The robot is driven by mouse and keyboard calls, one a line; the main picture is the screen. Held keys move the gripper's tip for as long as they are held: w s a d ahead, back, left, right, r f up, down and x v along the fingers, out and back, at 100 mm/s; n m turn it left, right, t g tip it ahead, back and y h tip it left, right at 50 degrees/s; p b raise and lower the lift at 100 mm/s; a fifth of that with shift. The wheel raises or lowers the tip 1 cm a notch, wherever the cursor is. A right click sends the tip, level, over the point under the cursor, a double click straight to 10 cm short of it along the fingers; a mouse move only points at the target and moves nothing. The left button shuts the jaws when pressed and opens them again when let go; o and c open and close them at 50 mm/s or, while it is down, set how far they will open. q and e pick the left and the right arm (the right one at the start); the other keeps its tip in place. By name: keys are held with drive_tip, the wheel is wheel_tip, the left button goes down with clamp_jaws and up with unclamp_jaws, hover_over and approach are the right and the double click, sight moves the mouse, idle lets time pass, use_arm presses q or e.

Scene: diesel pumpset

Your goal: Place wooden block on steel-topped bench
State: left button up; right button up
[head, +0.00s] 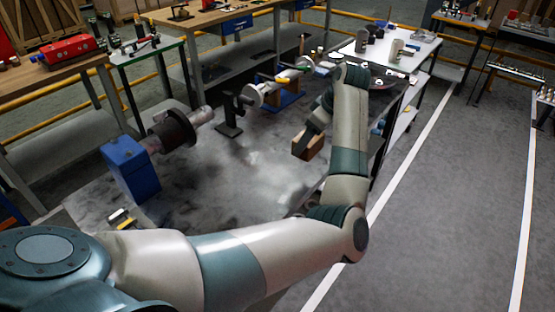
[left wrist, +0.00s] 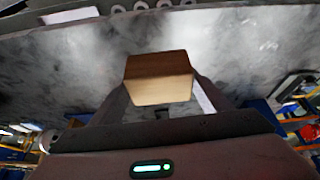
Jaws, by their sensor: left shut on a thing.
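The wooden block (head: 310,148) is a small brown block in my left gripper (head: 307,140), over the right part of the steel-topped bench (head: 235,180) in the head view. In the left wrist view the block (left wrist: 160,78) sits between the two fingers, which are shut on it. The mottled grey bench top (left wrist: 230,40) shows behind it. I cannot tell whether the block touches the top or hangs just above it. My forearm hides part of the bench's right edge. My right gripper is not in view.
On the bench are a blue block-like housing (head: 130,167) with a dark round part (head: 173,132), a black stand (head: 229,115) and a blue-based assembly (head: 283,100). A small yellow-and-black item (head: 122,219) lies at the near left. The middle of the top is clear.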

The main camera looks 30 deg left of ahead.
use_arm(q)
drive_tip(key=a, duration=0.1)
drive_tip(key=a+f, duration=0.1)
drive_tip(key=s+p, duration=0.1)
drive_tip(key=shift+a+f, duration=0.25)
drive_tip(key=shift+a, duration=0.15)
drive_tip(key=a+f, duration=0.1)
drive_tip(key=a, duration=0.1)
drive_tip(key=s+a+f+p, duration=0.1)
drive_tip(key=a+f, duration=0.1)
drive_tip(key=s+a+f+p, duration=0.1)
drive_tip(key=a, duration=0.1)
drive_tip(key=shift+a+f, duration=0.15)
drive_tip(key=shift+a, duration=0.1)
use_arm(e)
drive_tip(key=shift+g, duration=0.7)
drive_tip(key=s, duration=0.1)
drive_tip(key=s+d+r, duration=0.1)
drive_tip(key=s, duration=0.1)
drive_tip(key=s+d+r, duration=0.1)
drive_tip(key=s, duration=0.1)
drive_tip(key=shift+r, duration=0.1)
use_arm(q)
drive_tip(key=shift+f, duration=0.1)
drive_tip(key=shift+f+p, duration=0.8)
drive_tip(key=shift+f, duration=1.15)
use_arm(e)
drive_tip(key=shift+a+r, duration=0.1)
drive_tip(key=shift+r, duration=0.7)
